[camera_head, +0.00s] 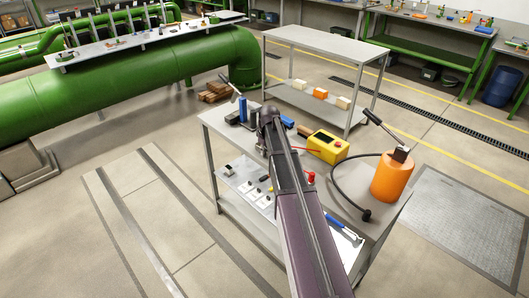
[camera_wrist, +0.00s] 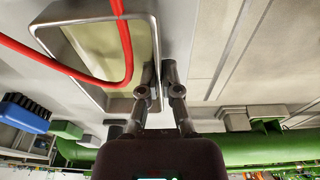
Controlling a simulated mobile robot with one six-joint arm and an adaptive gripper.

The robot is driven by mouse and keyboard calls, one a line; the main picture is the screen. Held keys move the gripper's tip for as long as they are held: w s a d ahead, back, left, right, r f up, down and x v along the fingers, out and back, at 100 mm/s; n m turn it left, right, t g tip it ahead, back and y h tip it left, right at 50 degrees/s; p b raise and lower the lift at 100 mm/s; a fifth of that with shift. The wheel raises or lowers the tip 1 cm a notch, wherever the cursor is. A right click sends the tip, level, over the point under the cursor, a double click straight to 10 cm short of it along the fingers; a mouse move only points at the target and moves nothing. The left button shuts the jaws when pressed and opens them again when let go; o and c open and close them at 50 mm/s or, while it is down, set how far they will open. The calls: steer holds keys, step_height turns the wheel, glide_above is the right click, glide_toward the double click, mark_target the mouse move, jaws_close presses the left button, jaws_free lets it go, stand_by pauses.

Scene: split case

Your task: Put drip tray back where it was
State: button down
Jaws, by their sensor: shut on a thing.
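The drip tray (camera_wrist: 95,45) is a shallow rectangular pan with a shiny metal rim and a pale yellowish inside, at the upper left of the wrist view. My gripper (camera_wrist: 161,68) has its fingers close together at the tray's right rim, shut on it. In the head view my arm reaches over the grey workbench (camera_head: 226,127), and its links hide my gripper; I cannot make out the tray there. What lies directly under the tray is hidden.
A red cable (camera_wrist: 70,67) loops across the tray in the wrist view. On the bench are a yellow box (camera_head: 327,147), an orange cylinder (camera_head: 391,178) with a black hose, and small parts (camera_head: 250,187). A green pipe (camera_head: 120,85) lies behind left. Floor left of the bench is clear.

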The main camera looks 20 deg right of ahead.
steer(key=shift+f, duration=0.15)
steer(key=c, duration=0.8)
jaws_free()
step_height(320, 180, up, 12)
steer(key=s+p, duration=0.1)
steer(key=p, duration=1.1)
steer(key=shift+s+d, duration=0.2)
steer(key=shift+s, duration=0.2)
steer(key=shift+a, duration=0.1)
steer(key=s+a+m+g, duration=0.1)
steer(key=s+a+m, duration=0.3)
steer(key=s+a, duration=1.5)
steer(key=s, duration=0.3)
steer(key=shift+s+a+g, duration=0.4)
